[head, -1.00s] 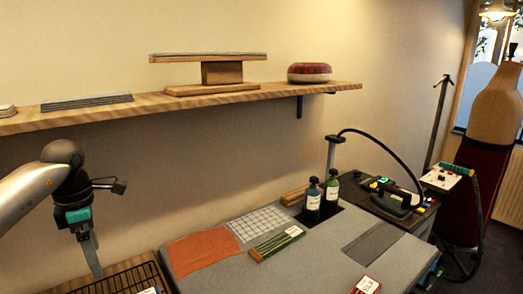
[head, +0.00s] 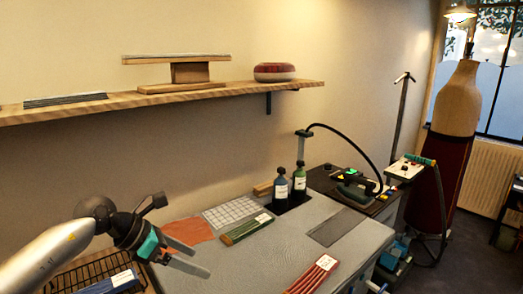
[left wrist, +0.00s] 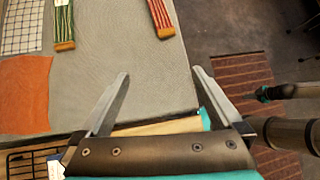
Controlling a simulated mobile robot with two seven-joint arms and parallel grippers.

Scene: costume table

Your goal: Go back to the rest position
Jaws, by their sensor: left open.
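My left gripper (head: 194,258) is open and empty at the left of the grey table (head: 235,268), in front of the orange cloth (head: 190,231). In the left wrist view its two fingers (left wrist: 158,102) stand wide apart over the table's edge, with nothing between the tips. My right gripper is not clearly visible in the head view. In the left wrist view a dark arm part with a teal piece shows at the right, and I cannot tell its jaws.
On the table are a green bundle (head: 246,229), a red bundle (head: 314,276), a white grid sheet (head: 236,212) and two dark bottles (head: 281,188). An iron (head: 353,188) stands at the back right. A wire basket (head: 90,272) is at the left. A shelf (head: 160,97) runs above.

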